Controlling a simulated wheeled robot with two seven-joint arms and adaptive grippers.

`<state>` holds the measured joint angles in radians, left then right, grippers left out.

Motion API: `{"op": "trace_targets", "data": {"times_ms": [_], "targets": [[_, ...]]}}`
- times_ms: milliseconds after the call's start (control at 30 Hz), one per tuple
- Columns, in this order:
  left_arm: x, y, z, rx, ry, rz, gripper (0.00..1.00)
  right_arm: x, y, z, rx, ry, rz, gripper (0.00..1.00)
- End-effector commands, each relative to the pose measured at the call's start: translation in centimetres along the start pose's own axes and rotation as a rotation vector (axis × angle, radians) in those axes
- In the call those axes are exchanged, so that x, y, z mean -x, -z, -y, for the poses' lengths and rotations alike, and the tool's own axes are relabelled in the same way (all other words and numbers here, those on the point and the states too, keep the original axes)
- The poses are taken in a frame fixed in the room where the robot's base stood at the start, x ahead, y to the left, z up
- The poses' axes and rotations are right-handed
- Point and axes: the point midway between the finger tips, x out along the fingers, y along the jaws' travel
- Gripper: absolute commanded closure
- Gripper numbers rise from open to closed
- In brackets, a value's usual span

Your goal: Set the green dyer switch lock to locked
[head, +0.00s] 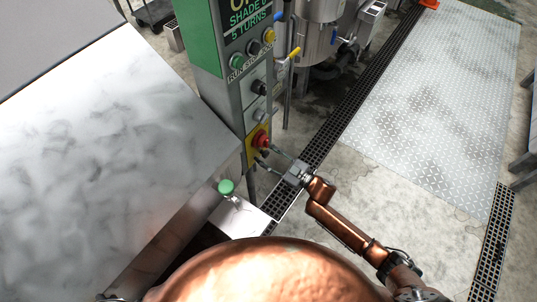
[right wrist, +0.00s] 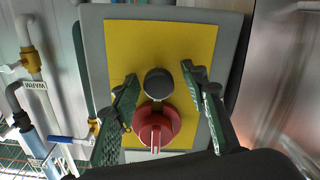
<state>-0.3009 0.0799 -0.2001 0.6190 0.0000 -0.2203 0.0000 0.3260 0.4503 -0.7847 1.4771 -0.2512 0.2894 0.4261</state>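The green dyer's control cabinet (head: 208,45) has a yellow plate (head: 251,155) low on its front. A red rotary switch (head: 262,139) sits on that plate. In the right wrist view, the red switch (right wrist: 157,128) has its raised grip in line with a dark round knob (right wrist: 158,83) beside it on the yellow plate (right wrist: 160,40). My right gripper (head: 264,156) is at the plate. In the right wrist view, its fingers (right wrist: 157,80) are spread on either side of the dark knob, with visible gaps. Contact with the plate cannot be told. My left gripper is not in view.
Buttons and a black knob (head: 259,87) sit higher on the cabinet. A yellow-handled valve (head: 288,58) and steel vessel (head: 318,35) stand right of it. A large metal surface (head: 110,150) fills the left. A green-topped button (head: 226,187) stands near my body.

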Motion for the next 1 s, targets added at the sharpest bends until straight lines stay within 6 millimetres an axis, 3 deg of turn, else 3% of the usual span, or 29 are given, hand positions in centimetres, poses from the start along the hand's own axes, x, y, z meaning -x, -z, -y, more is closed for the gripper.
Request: {"op": "trace_targets", "data": {"times_ms": [600,1000], "targets": [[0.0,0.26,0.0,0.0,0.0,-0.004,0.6,0.05,-0.03,0.05,0.0,0.001,0.0,1.0],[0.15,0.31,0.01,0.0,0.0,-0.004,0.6,0.03,0.13,0.08,0.0,0.002,0.0,1.0]]}}
